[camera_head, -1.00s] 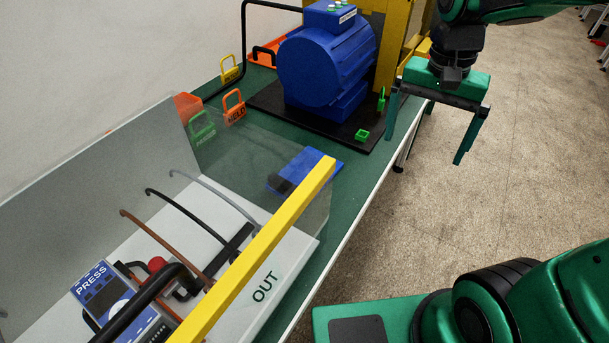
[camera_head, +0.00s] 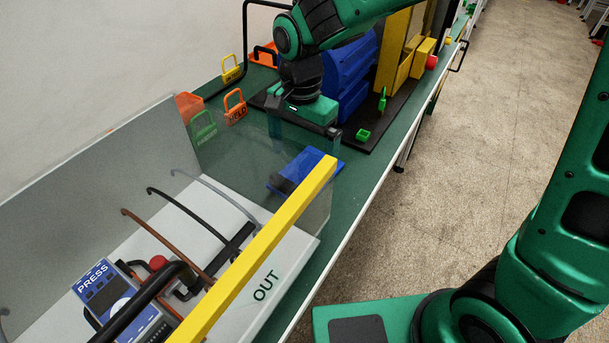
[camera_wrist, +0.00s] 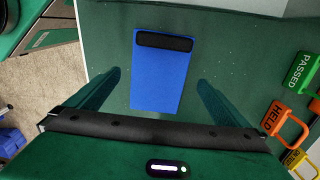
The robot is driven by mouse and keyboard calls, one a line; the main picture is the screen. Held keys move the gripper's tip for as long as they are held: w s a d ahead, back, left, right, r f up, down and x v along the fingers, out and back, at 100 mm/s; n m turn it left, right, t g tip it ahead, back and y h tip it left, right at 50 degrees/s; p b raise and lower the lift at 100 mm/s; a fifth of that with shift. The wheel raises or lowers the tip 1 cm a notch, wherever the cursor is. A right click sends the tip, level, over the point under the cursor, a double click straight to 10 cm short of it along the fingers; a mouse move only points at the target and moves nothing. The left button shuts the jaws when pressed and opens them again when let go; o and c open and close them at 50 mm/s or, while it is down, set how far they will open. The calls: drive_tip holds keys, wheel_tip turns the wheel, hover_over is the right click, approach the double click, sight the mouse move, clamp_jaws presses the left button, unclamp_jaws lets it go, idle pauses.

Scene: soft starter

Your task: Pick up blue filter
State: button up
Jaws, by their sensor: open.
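The blue filter (camera_head: 311,168) lies flat on the green bench top, partly behind the clear panel in the head view. It is a blue slab with a black strip at one end. In the wrist view the filter (camera_wrist: 158,75) lies between and beyond the finger tips, black strip at the far end. My gripper (camera_head: 304,140) is above the bench, over the filter's far side, fingers spread and empty. In the wrist view my gripper (camera_wrist: 158,82) shows both fingers apart, one to each side of the filter. The fingers seem not to touch it.
A clear panel and yellow bar (camera_head: 262,248) stand close on the near side. A blue motor (camera_head: 350,75) on a black base is behind my gripper. An orange HELD lock (camera_head: 235,108) and green PASSED lock (camera_head: 203,128) stand left.

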wheel_tip(320, 180, down, 5)
drive_tip(key=shift+f, duration=0.1)
idle(0.3)
drive_tip(key=c, duration=1)
